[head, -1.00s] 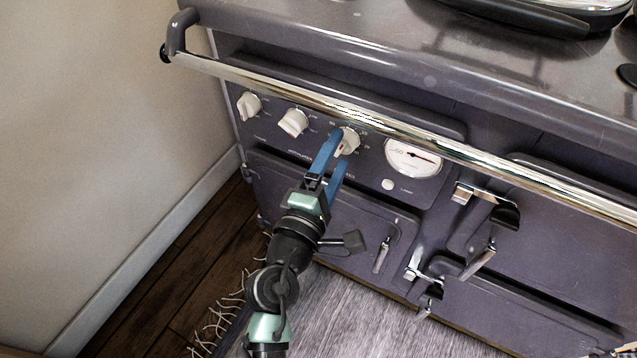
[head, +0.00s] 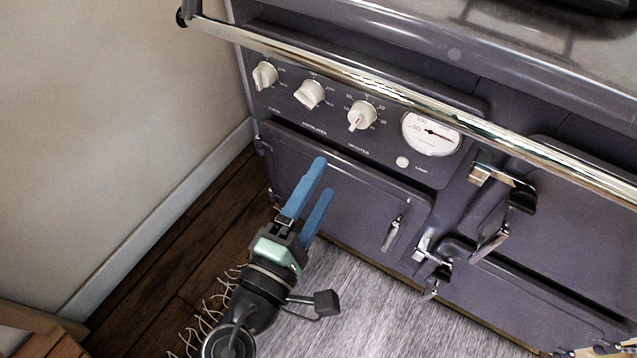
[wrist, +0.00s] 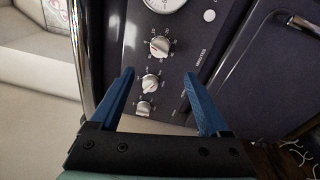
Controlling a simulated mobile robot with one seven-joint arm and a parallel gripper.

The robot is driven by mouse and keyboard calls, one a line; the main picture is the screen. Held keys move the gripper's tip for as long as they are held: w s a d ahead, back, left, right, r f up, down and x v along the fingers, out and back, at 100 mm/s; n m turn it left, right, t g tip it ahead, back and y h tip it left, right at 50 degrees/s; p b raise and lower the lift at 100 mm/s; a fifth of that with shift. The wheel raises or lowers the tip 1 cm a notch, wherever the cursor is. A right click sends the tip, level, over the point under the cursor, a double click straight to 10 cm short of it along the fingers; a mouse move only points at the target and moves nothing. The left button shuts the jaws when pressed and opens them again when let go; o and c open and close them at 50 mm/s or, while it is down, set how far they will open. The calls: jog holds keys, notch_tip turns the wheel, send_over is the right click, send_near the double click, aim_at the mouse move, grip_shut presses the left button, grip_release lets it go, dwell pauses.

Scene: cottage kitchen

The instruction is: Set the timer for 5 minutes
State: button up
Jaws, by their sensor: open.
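The timer knob (head: 361,115) is a cream dial on the dark stove panel, marked "minutes" below and numbered around it. It is the rightmost of three knobs, just left of the round gauge. In the wrist view the timer knob (wrist: 159,46) shows beyond my fingertips, its small numbers too blurred to read surely. My gripper (head: 322,175) has two blue fingers, open and empty. It is below and to the left of the timer knob, apart from it, in front of the upper left oven door.
Two more cream knobs, the left one (head: 265,75) and the middle one (head: 310,94), share the panel. A chrome rail (head: 330,75) runs across above the knobs. The round gauge (head: 431,132) and a small lamp (head: 402,162) are to the right. A beige wall (head: 110,130) bounds the left side.

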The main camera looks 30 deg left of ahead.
aim_at(355, 125)
jog(key=w+n+p, duration=0.3)
jog(key=w+n, duration=0.1)
jog(key=w+n+p, duration=0.4)
jog(key=n, duration=0.1)
jog(key=w+a+n+p, duration=0.1)
jog(key=w+n+p, duration=0.2)
jog(key=w+n, duration=0.2)
jog(key=shift+r+h, duration=0.4)
grip_shut()
jog(key=shift+d+f, duration=0.1)
jog(key=shift+m, duration=0.5)
grip_release()
